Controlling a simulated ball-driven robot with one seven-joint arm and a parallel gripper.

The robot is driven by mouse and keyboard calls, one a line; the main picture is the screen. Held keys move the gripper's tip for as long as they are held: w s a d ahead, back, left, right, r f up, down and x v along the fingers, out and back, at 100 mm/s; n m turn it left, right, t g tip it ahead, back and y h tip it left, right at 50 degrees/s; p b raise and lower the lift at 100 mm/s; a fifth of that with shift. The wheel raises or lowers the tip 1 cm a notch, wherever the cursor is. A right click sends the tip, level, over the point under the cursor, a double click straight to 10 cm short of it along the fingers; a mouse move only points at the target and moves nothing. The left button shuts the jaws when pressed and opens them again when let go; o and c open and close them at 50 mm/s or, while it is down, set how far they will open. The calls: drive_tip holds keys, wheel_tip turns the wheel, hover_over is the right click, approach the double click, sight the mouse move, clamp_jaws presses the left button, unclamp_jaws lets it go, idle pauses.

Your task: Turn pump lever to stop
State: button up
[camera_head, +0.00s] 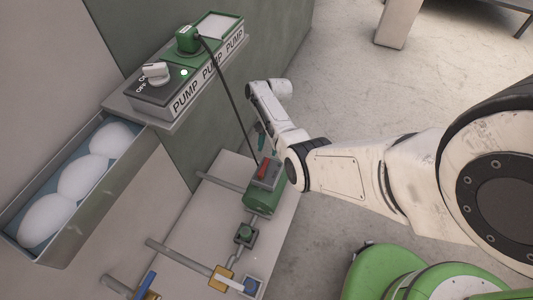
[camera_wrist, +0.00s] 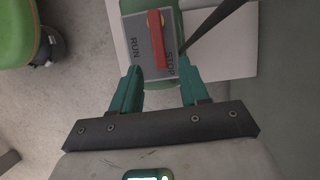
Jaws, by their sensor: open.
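The red pump lever (camera_head: 262,169) sits on a grey plate on top of the green pump (camera_head: 262,199). In the wrist view the lever (camera_wrist: 156,38) lies lengthwise on the plate (camera_wrist: 140,62), between the RUN and STOP labels and close against STOP, partly covering it. My gripper (camera_wrist: 160,76) is open, its two teal fingers apart, with the near end of the lever roughly between the fingertips in the picture. In the head view my gripper (camera_head: 267,141) is just behind the lever. I cannot tell whether a finger touches it.
A black cable runs from a green plug (camera_head: 187,39) on the PUMP switch box (camera_head: 155,97) down past the lever. Pipes with a blue-handled valve (camera_head: 146,285) and a yellow fitting (camera_head: 221,278) lie in front. A tray (camera_head: 38,256) holds white rounded objects.

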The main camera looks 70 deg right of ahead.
drive_tip(key=shift+p+v, duration=0.45)
drive_tip(key=shift+v, duration=2.15)
